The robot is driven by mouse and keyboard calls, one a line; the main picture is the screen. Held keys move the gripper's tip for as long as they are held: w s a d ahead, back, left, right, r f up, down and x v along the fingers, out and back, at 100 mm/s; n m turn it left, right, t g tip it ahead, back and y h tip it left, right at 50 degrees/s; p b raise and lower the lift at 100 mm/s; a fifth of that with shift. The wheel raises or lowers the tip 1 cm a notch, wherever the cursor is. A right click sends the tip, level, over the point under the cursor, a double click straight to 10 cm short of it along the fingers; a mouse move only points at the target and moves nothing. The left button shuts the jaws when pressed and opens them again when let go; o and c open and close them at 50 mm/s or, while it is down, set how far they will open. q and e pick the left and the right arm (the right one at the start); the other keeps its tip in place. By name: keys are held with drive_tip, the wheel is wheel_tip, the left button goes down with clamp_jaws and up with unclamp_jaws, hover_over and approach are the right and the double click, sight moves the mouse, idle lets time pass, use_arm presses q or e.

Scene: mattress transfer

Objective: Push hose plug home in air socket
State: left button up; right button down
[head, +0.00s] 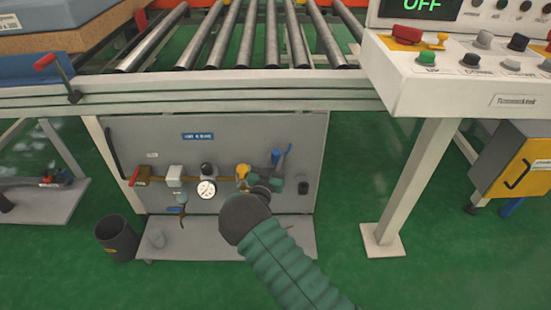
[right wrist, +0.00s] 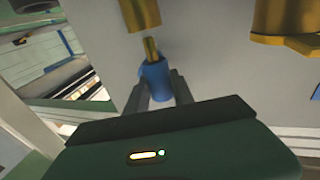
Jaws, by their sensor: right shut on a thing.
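My right gripper (right wrist: 161,88) is shut on the blue hose plug (right wrist: 153,75), with one grey finger on each side. The plug's brass tip points up in the right wrist view. The brass air socket (right wrist: 139,13) is just above that tip, and a small gap shows between them. In the head view the right gripper (head: 279,168) is at the right part of the grey panel, beside brass fittings (head: 242,172). My dark wrist hides part of the panel there. My left gripper is out of view.
The grey panel (head: 225,145) carries a pressure gauge (head: 206,188) and a red-handled valve (head: 139,180). Another brass fitting (right wrist: 285,25) is at the right of the right wrist view. A roller conveyor (head: 245,40) lies above the panel, and a control box (head: 470,75) is at right.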

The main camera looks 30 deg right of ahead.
sight(275, 165)
drive_tip(key=shift+f+b, duration=1.3)
drive_tip(key=shift+f, duration=0.5)
drive_tip(key=c, duration=1)
unclamp_jaws()
drive_tip(key=p+v, duration=0.7)
drive_tip(key=v, duration=1)
drive_tip(key=shift+w, duration=0.1)
